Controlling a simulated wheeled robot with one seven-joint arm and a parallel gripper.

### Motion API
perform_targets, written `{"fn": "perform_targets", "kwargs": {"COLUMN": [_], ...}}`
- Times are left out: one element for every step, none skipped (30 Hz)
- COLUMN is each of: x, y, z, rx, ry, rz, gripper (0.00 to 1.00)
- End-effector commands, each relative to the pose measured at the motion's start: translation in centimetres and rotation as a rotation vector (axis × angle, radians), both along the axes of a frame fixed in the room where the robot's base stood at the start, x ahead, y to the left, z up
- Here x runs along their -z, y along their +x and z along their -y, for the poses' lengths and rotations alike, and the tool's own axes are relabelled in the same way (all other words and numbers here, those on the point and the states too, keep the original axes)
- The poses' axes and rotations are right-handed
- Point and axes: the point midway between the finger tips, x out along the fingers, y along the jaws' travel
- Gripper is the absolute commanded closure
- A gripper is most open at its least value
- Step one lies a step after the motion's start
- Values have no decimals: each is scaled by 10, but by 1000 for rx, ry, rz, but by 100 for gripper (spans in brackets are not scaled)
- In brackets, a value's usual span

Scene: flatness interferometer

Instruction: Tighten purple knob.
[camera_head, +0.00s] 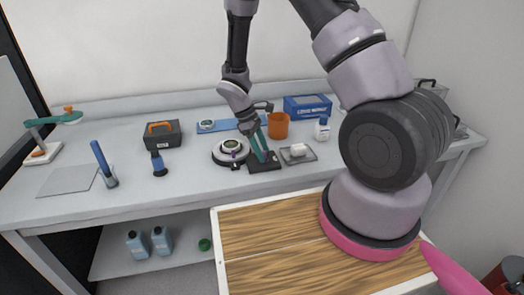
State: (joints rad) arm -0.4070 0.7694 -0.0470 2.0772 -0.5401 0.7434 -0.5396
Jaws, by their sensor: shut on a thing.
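My gripper (252,126) reaches down from my grey arm to the middle of the bench. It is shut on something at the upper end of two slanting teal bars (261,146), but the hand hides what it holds. The teal bars rise from a black base plate (265,166). Just left of them stands a round instrument (229,160) with a dark-and-white disc on top. A small purple spot shows near its front, below and left of my gripper. I cannot tell whether this spot is the purple knob. No other purple knob shows clearly.
An orange cup (278,126), a blue box (308,106), a white bottle (322,129) and a tray with a white block (298,152) stand to the right. A dark toolbox (162,135) stands left.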

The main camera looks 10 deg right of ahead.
Motion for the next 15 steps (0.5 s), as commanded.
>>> {"fn": "perform_targets", "kwargs": {"x": [0, 0, 0, 0, 0, 0, 0, 0, 0, 0, 0, 0, 0, 0, 0], "y": [2, 2, 2, 2, 2, 2, 2, 3, 3, 3, 3, 3, 3, 3, 3], "z": [0, 0, 1, 1, 1, 1, 1, 1, 2, 2, 2, 2, 2, 3, 2], "rx": [47, 75, 113, 143, 171, 208, 238, 265, 304, 332, 359, 399, 427, 456, 493], "ry": [2, 1, 2, 1, 2, 1, 1, 1, 1, 1, 0, 1, 0, 1, 1], "rz": [3, 2, 1, 2, 2, 1, 2, 1, 1, 1, 1, 0, 1, 1, 2], "gripper": [98, 98, 98, 98, 98, 98, 98, 98, 98, 98, 98, 98, 98, 98, 98]}}
